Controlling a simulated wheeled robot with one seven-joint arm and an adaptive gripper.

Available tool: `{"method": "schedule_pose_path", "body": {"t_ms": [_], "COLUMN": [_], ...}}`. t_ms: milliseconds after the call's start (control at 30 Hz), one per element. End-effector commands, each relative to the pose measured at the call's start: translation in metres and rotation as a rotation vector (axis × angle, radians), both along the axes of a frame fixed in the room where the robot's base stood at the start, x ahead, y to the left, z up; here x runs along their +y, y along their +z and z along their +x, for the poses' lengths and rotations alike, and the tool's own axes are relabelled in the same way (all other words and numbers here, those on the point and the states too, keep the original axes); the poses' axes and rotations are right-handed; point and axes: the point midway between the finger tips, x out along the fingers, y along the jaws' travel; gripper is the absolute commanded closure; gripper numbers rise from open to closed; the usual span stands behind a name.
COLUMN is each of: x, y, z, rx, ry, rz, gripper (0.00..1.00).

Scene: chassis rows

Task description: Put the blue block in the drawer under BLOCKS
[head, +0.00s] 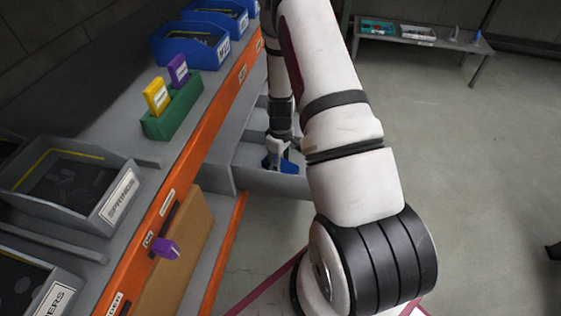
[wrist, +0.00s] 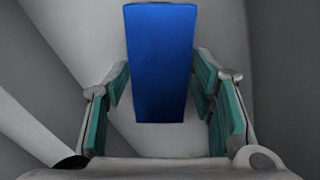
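The blue block (wrist: 160,65) fills the middle of the wrist view, between my gripper's teal pads. My gripper (wrist: 162,78) is shut on it, with the far pads against its two sides. In the head view my gripper (head: 280,150) points down over an open grey drawer (head: 270,183). The blue block (head: 288,167) shows below the fingers, within the drawer's outline. I cannot tell whether it touches the drawer floor. No label on this drawer is readable from here.
The grey shelf with an orange edge (head: 221,101) runs along the left. It carries a green holder (head: 172,118) with yellow and purple blocks, blue bins (head: 190,45) and a SPRINGS bin (head: 118,200). A purple piece (head: 165,249) sticks out below the edge. Open floor lies right.

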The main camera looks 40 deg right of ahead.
Motion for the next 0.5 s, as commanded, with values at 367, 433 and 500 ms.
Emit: {"method": "schedule_pose_path", "body": {"t_ms": [367,433,500], "x": [0.0,0.0,0.0], "y": [0.001,0.004,0.013], "z": [0.0,0.0,0.001], "rx": [0.0,0.0,-0.001], "ry": [0.0,0.0,0.0], "rz": [0.0,0.0,-0.001], "gripper": [0.34,0.34,0.34]}}
